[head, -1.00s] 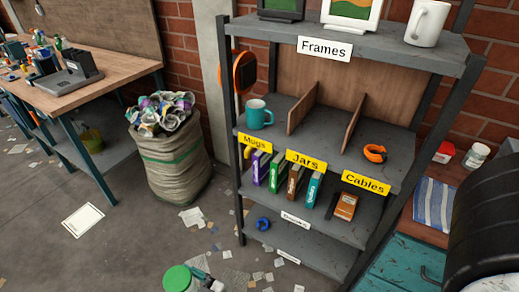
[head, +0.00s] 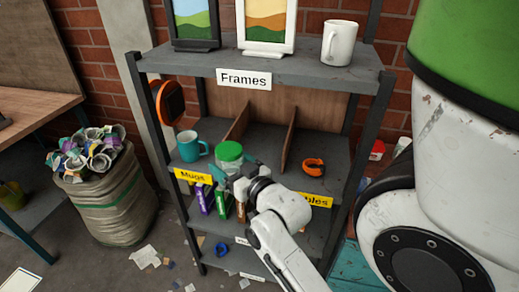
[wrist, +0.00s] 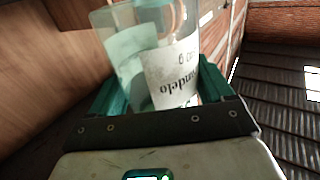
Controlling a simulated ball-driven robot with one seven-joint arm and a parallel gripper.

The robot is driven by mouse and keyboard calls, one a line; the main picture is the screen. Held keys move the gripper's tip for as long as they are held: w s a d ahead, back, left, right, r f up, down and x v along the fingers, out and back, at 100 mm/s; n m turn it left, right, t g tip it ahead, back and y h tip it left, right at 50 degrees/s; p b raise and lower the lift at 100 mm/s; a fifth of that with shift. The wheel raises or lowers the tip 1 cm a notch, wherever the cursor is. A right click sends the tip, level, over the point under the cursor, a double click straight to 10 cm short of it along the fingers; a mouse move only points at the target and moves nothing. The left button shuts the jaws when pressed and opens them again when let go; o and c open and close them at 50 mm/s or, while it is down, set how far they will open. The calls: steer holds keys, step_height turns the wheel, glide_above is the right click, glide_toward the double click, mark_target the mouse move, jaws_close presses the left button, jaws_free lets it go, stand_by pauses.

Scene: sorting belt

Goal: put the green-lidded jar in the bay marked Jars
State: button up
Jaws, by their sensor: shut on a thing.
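The green-lidded jar (head: 229,153) is upright at the front of the middle bay, close to the left divider (head: 236,124). My gripper (head: 226,172) reaches in from the front and is shut on the jar. In the wrist view the clear jar with its white label (wrist: 172,72) sits between the teal fingers (wrist: 160,92). My arm hides the middle bay's sign in the head view. I cannot tell whether the jar's base touches the shelf board (head: 262,137).
The left bay, marked Mugs (head: 192,176), holds a teal mug (head: 191,147). The right bay, its sign (head: 318,201) partly covered, holds an orange cable coil (head: 314,167). A right divider (head: 287,140) bounds the middle bay. Picture frames and a white mug (head: 340,43) stand above.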

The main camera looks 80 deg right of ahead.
steer(key=s+d+r+m+g+h, duration=0.2)
steer(key=s+d+r, duration=0.1)
steer(key=s+r, duration=0.5)
steer(key=w+d+f, duration=0.2)
steer(key=d+f, duration=0.1)
steer(key=f, duration=0.1)
steer(key=w+d+f+p, duration=0.1)
steer(key=w+d+f, duration=0.2)
steer(key=d+f, duration=0.1)
steer(key=w+d+f, duration=0.2)
steer(key=d+f, duration=0.2)
steer(key=shift+w+d+f+p, duration=0.15)
steer(key=shift+w+f+p, duration=0.05)
steer(key=shift+f+p, duration=0.2)
steer(key=shift+f, duration=0.55)
steer(key=shift+f, duration=0.15)
steer(key=o, duration=1.1)
